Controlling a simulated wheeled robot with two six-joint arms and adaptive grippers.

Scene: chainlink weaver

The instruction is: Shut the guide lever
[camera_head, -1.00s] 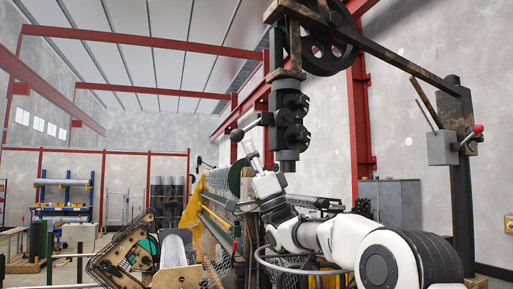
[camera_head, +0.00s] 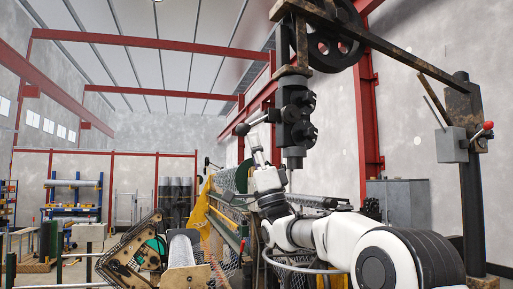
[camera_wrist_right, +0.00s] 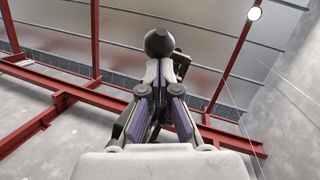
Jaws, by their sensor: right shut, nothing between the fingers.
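A lever with a black ball knob (camera_head: 242,129) sticks out to the left from the dark vertical head (camera_head: 296,115) above the machine. I take it for the guide lever. The ball also shows in the right wrist view (camera_wrist_right: 160,41), just past my fingertips. My right gripper (camera_head: 254,142) is shut and empty, pointing up just below the lever's ball end. In the right wrist view its fingers (camera_wrist_right: 160,72) are together under the ball. I cannot tell whether they touch it. My left gripper is not in view.
A grey box with a red-knobbed handle (camera_head: 487,126) is on the post at right. A big dark wheel (camera_head: 334,35) and beam stand above the head. The machine's long frame with mesh (camera_head: 232,180) runs behind my arm. Open air lies left of the lever.

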